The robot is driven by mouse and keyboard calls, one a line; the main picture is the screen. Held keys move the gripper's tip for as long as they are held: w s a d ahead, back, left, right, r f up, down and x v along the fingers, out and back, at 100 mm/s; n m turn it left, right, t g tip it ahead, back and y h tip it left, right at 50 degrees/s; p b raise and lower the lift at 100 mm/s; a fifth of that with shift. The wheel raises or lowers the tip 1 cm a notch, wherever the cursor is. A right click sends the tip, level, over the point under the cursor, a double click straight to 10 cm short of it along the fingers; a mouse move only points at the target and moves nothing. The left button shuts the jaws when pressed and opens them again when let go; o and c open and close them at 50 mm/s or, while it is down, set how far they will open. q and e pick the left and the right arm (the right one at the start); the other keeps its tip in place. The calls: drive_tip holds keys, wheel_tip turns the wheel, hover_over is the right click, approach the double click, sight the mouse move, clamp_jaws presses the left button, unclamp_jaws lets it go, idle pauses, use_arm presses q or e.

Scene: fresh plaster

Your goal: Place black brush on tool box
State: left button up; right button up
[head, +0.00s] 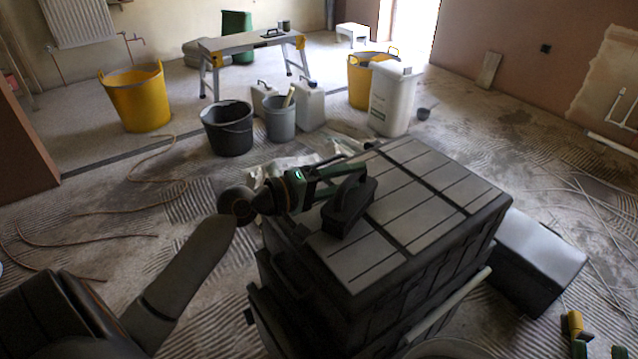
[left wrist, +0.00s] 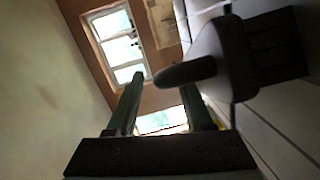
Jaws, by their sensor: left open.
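The black brush (head: 347,212) rests on the lid of the dark tool box (head: 428,217), near its left edge. My left gripper (head: 345,177) is open just above the lid, with its fingers beside the brush handle. In the left wrist view, the brush (left wrist: 228,62) is at upper right, and its rounded handle reaches across toward the gap between the open fingers (left wrist: 162,88). The fingers do not appear clamped on it.
A black case (head: 540,262) stands right of the tool box. Behind are a white canister (head: 392,100), a grey bucket (head: 280,120), a black bucket (head: 228,128) and a yellow tub (head: 137,97). The rest of the lid is clear.

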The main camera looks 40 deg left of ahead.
use_arm(q)
drive_tip(key=v, duration=1.1)
drive_tip(key=shift+s, duration=0.4)
use_arm(e)
drive_tip(key=shift+s+r+n+t+y, duration=0.3)
drive_tip(key=shift+s+r+t, duration=0.1)
drive_tip(key=shift+r, duration=0.25)
use_arm(q)
drive_tip(key=shift+a, duration=0.1)
use_arm(e)
drive_tip(key=shift+w, duration=0.1)
